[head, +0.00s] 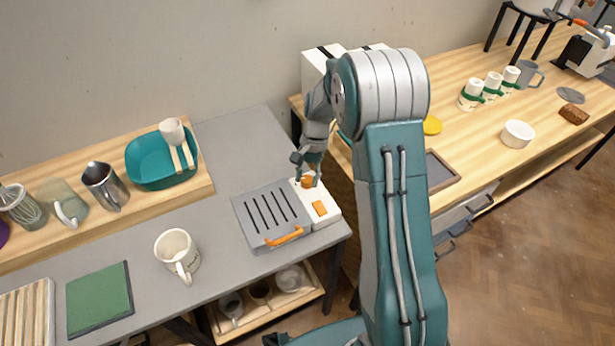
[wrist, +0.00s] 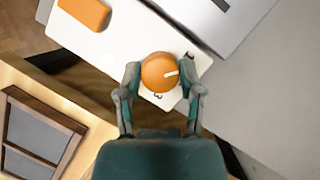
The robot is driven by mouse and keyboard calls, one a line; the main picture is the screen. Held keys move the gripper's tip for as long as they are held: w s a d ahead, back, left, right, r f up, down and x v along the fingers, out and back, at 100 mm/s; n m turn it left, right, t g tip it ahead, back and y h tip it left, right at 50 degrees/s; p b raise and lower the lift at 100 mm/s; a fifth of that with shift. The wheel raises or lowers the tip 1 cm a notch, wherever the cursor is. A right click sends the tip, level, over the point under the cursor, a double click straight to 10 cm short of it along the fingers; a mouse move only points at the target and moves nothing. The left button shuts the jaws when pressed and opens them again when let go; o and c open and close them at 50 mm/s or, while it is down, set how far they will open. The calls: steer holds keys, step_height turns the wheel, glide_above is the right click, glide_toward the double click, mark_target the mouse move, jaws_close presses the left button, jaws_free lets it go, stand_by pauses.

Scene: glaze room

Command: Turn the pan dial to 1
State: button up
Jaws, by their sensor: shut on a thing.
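The pan dial (wrist: 160,72) is a round orange knob with a white pointer mark, which points right in the wrist view. A printed digit, apparently a 3, shows on the white panel just below it. My gripper (wrist: 160,76) has a finger on each side of the dial and is shut on it. In the head view my gripper (head: 308,178) reaches down onto the dial (head: 307,183) from above. The dial sits on the white panel (head: 332,217) of a grey slotted pan unit (head: 268,213). Other dial marks are hidden or too small to read.
An orange block (head: 320,208) sits on the panel near the dial, and an orange handle (head: 285,236) is at the unit's front. A cream mug (head: 176,252) and a teal bowl (head: 152,166) stand to the left. Grey worktop (head: 245,130) behind the unit is clear.

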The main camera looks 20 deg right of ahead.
steer(key=shift+w+f+n, duration=0.1)
steer(key=shift+n, duration=0.5)
steer(key=shift+h, duration=0.3)
steer(key=o, duration=1.2)
steer(key=shift+c, duration=0.2)
steer(key=v, duration=1.2)
steer(key=shift+w, duration=0.15)
steer(key=shift+a, duration=0.1)
